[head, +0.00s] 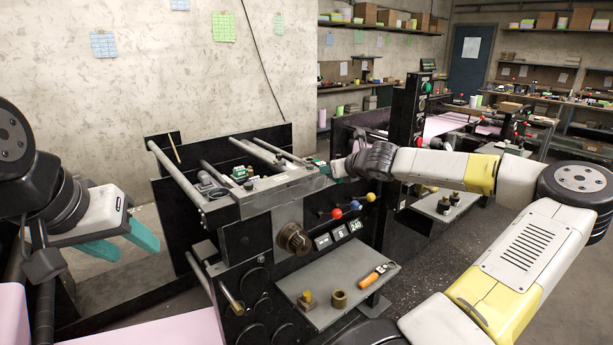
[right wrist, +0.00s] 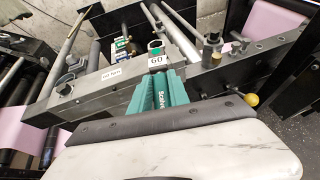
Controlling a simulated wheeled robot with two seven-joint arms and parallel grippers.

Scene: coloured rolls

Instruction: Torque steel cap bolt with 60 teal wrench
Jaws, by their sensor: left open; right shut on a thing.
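My right gripper (right wrist: 160,95) is shut on a teal wrench marked 60 (right wrist: 158,60), over the top of the black and grey machine. In the head view my right gripper (head: 335,169) is at the right end of the machine's top beam, and its wrench is too small to make out clearly. Steel fittings stand on the beam in the right wrist view, one at the left (right wrist: 65,89) and one at the right (right wrist: 210,42). I cannot tell which is the steel cap bolt. My left gripper (head: 122,240) is open and empty, left of the machine.
Small green blocks (head: 240,174) sit on the beam. Red, blue and yellow knobs (head: 355,205) and small displays (head: 340,234) are on the machine's front. A grey shelf (head: 335,315) below holds brass pieces (head: 339,298) and an orange-handled tool (head: 376,275). Another machine stands behind my right arm.

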